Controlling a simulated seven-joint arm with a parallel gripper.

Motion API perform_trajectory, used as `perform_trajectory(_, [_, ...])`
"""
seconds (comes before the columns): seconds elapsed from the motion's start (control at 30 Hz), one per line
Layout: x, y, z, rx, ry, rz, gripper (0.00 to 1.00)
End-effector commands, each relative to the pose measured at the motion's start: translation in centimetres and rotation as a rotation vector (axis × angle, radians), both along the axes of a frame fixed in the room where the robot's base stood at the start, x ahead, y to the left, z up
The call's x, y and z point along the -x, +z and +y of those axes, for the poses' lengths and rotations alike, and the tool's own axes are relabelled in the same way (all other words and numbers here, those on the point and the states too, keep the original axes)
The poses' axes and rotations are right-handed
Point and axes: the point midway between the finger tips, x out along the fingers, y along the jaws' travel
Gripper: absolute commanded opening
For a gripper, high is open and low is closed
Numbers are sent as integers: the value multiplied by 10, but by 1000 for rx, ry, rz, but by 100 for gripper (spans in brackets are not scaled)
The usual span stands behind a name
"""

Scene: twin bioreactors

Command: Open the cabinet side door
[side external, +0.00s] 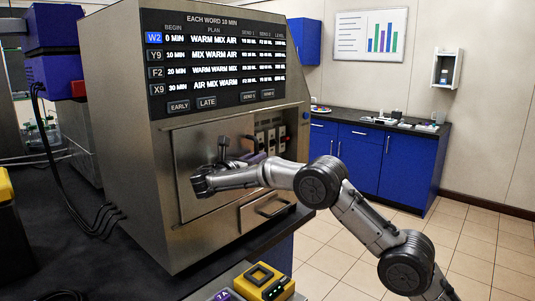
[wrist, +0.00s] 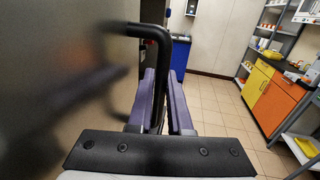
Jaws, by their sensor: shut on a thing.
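The steel cabinet (side external: 110,100) stands on the dark bench, with a display on its upper front. Its flat steel door (side external: 190,150) is below the display and looks flush or nearly so; I cannot tell whether it is slightly ajar. In the wrist view the door surface (wrist: 60,80) fills the left side. A black bent handle (wrist: 148,32) stands out from it. My gripper (wrist: 162,88) has its two purple fingers on either side of the handle's outer bar and is shut on it. In the side view my gripper (side external: 242,160) is at the door's right part, partly hidden by my arm.
A small drawer (side external: 267,208) with a handle is below right of the door. Switches (side external: 270,138) line the cabinet's right front. A yellow device (side external: 264,281) sits in the foreground. Open tiled floor (wrist: 220,110) lies right of the gripper, with shelves (wrist: 262,45) beyond.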

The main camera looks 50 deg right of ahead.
Motion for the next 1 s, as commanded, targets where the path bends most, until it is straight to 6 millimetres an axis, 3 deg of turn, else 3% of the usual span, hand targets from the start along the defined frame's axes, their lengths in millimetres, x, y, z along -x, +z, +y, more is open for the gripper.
perform_trajectory(0.47, [0, -1, 9, -2, -3, 2, 0])
perform_trajectory(0.5, [0, -1, 9, -2, -3, 2, 19])
perform_trajectory(0.57, [0, -1, 9, -1, -3, 2, 30])
perform_trajectory(0.87, [0, 0, 9, -1, -1, 1, 30])
perform_trajectory(1.0, [1, 0, 19, 0, 1, 0, 30])
